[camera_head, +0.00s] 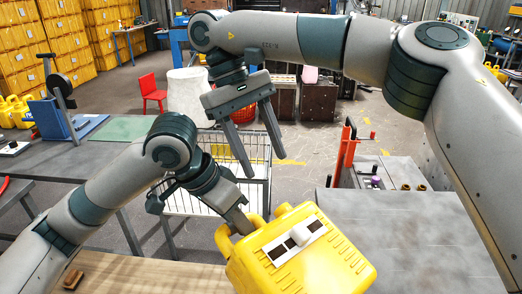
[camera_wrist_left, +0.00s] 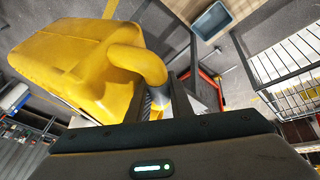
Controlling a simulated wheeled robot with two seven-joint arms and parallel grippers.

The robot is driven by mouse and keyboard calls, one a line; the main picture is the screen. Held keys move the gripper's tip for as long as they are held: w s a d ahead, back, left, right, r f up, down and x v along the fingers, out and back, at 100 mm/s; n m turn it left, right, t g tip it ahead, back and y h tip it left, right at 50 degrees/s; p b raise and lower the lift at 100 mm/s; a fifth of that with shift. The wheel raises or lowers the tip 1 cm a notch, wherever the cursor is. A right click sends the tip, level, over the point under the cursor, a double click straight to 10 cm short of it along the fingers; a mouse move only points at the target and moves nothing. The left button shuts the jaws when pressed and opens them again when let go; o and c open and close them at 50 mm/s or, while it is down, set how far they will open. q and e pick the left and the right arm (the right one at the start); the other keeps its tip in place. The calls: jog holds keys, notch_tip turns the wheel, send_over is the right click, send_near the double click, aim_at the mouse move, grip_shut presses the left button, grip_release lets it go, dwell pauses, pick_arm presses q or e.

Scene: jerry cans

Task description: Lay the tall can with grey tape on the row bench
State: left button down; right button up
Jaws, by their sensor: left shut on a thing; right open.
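A yellow can (camera_head: 300,255) hangs tilted from my left gripper (camera_head: 240,220), which is shut on its handle. A white label strip with dark squares and a pale block shows on its upper face. In the left wrist view the can (camera_wrist_left: 75,65) fills the upper left, with its handle (camera_wrist_left: 138,60) at the fingers; a small grey patch (camera_wrist_left: 158,98) beside the handle may be tape. My right gripper (camera_head: 266,167) is open and empty, pointing down above the wire cart. The frames do not show which surface is the row bench.
A wooden top (camera_head: 140,280) lies at lower left, with a small brown block (camera_head: 72,279). A grey bench (camera_head: 410,235) stands right of the can and looks clear in front. A wire cart (camera_head: 262,190) is behind the can. More yellow cans (camera_head: 18,112) stand far left.

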aim_at(282, 205)
jog(key=x, duration=1.1)
jog(key=shift+d+f, duration=0.1)
jog(key=shift+f, duration=0.25)
jog(key=c, duration=1.1)
pick_arm(q)
jog(key=c, duration=2)
grip_release()
pick_arm(e)
jog(key=shift+c, duration=1.1)
pick_arm(q)
jog(key=o, duration=0.5)
pick_arm(e)
grip_shut()
pick_arm(q)
jog(key=shift+d, duration=0.1)
jog(key=shift+r, duration=0.1)
jog(key=v, duration=1.2)
jog(key=shift+w, duration=0.1)
